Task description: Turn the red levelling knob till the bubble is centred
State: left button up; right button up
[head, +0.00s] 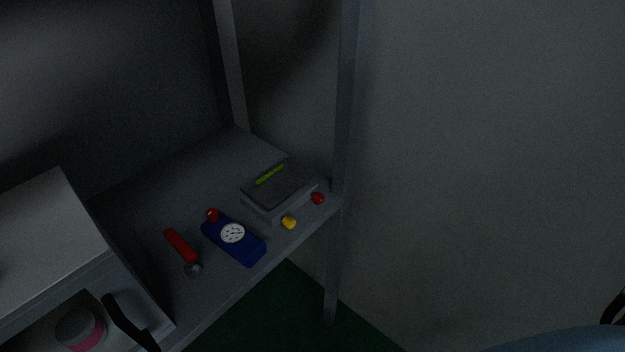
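The red levelling knob (317,198) sits at the right end of the front side of a low grey block (262,208) on the shelf. A yellow knob (289,222) sits on the same side, to its left. A yellow-green bubble vial (270,175) lies on the block's dark top. The bubble in it is too small and dim to make out. Nothing touches the red knob. I make out neither of my grippers in the head view.
Left of the block are a blue dial gauge (247,251) and a red-handled tool (181,245). A grey housing (45,240) fills the left. A black bar (128,322) stands before it. A grey post (346,110) rises just right of the red knob. The light is dim.

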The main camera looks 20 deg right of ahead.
aim_at(318, 197)
jog(key=z, duration=0.5)
jog(key=k, duration=0.6)
jog(key=z, duration=0.75)
jog(key=i, duration=0.9)
jog(key=u, duration=0.4)
